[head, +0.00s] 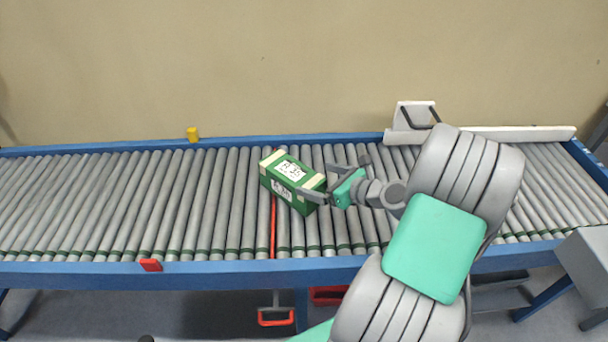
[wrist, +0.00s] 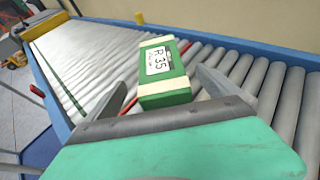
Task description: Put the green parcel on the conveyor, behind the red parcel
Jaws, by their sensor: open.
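The green parcel (head: 289,181) is a box with cream bands and white labels, one reading R 35. It rests turned at an angle on the conveyor rollers (head: 110,195), across a red line (head: 273,232). In the wrist view the parcel (wrist: 164,70) lies ahead of and between my fingers. My gripper (head: 325,184) is open at the parcel's right end; the wrist view also shows its spread fingers (wrist: 160,82). One finger overlaps the parcel's right end in the head view; I cannot tell whether it touches. No red parcel shows in either view.
Blue rails (head: 90,275) edge the conveyor. A red block (head: 150,265) sits on the near rail and a yellow block (head: 193,133) on the far rail. A white bracket (head: 412,127) stands at the back right. The rollers left of the parcel are clear.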

